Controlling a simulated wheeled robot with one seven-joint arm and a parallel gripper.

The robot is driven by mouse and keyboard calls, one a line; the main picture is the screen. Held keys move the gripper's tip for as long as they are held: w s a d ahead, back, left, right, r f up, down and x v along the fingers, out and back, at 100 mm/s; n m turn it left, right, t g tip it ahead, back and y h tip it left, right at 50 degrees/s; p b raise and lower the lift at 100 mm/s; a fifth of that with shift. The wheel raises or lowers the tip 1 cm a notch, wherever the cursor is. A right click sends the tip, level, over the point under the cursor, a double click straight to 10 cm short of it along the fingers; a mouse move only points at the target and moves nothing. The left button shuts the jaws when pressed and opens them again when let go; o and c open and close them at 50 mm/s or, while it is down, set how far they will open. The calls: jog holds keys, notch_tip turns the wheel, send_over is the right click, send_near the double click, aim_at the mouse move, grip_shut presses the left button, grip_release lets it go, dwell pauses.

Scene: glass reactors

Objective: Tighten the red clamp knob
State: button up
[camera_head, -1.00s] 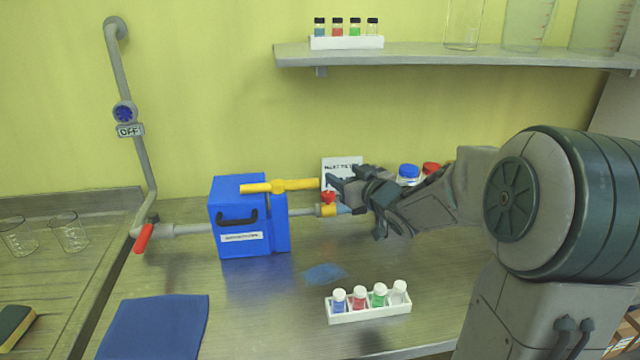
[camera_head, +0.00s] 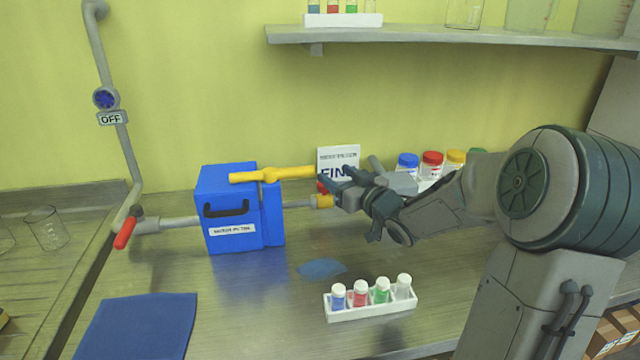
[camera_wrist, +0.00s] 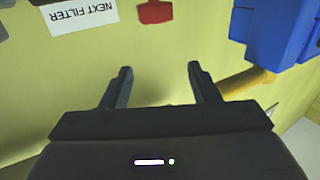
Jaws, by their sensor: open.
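The red clamp knob (camera_head: 322,187) sits near the yellow-ended pipe fitting (camera_head: 322,201) on the right of the blue box (camera_head: 232,222). It is mostly hidden behind my gripper in the head view. In the wrist view the red knob (camera_wrist: 155,12) shows at the top edge, beyond the fingertips and roughly centred between them. My gripper (camera_head: 336,177) is beside the fitting, fingers pointing left. In the wrist view my gripper (camera_wrist: 159,68) is open and empty, with a gap between its fingertips and the knob.
A yellow handle (camera_head: 290,174) tops the blue box. A white sign (camera_head: 338,155) and lidded jars (camera_head: 431,160) stand behind my gripper. A vial rack (camera_head: 370,306) and blue patch (camera_head: 322,268) lie in front. A shelf (camera_head: 440,37) is above. A red-handled valve (camera_head: 125,232) is left.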

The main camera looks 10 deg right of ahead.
jog(key=w+a+f, duration=0.1)
jog(key=w, duration=0.1)
jog(key=w+a+f, duration=0.1)
jog(key=w+f, duration=0.1)
jog(key=w+a+f, duration=0.1)
jog(key=w, duration=0.1)
jog(key=shift+w+a+f, duration=0.15)
jog(key=shift+w+f, duration=0.2)
jog(key=shift+w, duration=0.05)
jog(key=c, duration=1)
